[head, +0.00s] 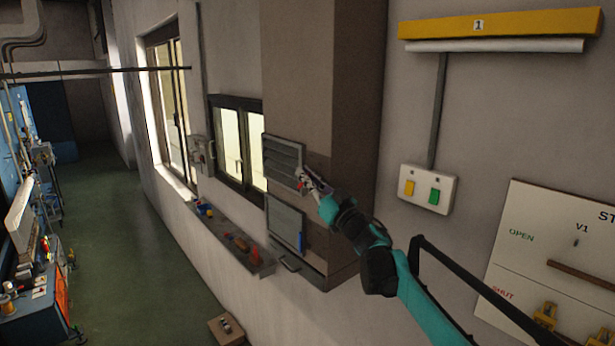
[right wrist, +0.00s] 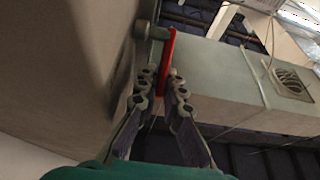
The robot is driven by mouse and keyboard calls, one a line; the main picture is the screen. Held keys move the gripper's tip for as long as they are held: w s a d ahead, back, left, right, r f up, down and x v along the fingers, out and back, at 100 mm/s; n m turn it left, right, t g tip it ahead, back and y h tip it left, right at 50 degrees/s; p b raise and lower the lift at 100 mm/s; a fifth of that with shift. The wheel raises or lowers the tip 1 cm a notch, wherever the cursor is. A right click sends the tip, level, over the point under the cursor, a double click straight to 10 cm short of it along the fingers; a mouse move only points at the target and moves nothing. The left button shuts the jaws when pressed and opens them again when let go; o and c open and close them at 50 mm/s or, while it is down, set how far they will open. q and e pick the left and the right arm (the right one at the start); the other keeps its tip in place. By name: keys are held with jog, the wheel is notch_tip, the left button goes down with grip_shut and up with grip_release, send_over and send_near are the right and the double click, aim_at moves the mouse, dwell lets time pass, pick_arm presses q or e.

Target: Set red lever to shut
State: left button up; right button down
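A red lever (right wrist: 167,55) shows in the right wrist view, joined to a grey round fitting (right wrist: 150,31) at its upper end. Its lower end lies between the fingertips of my right gripper (right wrist: 163,82), close to the right-hand finger. A narrow gap shows on the other side, so the fingers look partly open around it. In the head view my right gripper (head: 305,180) is at the grey louvred panel (head: 283,160) on the wall pillar, and it hides most of the lever there. A board (head: 540,250) at the right carries OPEN, SHUT and V1 markings. My left gripper is out of view.
A second grey panel (head: 285,222) is below the louvred one. A wall ledge (head: 232,243) holds several small objects. A switch box (head: 427,189) is on the right wall. A blue workbench (head: 35,310) stands at the left; the green floor between is mostly clear.

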jog(key=shift+w+r+g+h+p, duration=0.2)
jog(key=shift+r+g+h+p, duration=0.1)
jog(key=shift+g+p, duration=0.15)
jog(key=shift+w+a+g+h+p, duration=0.25)
jog(key=shift+g+h+p, duration=0.25)
jog(key=shift+g+p, duration=0.15)
jog(key=c, duration=1.9)
grip_release()
jog(key=shift+w+d+f, duration=0.1)
jog(key=shift+d, duration=0.1)
jog(key=shift+a, duration=0.1)
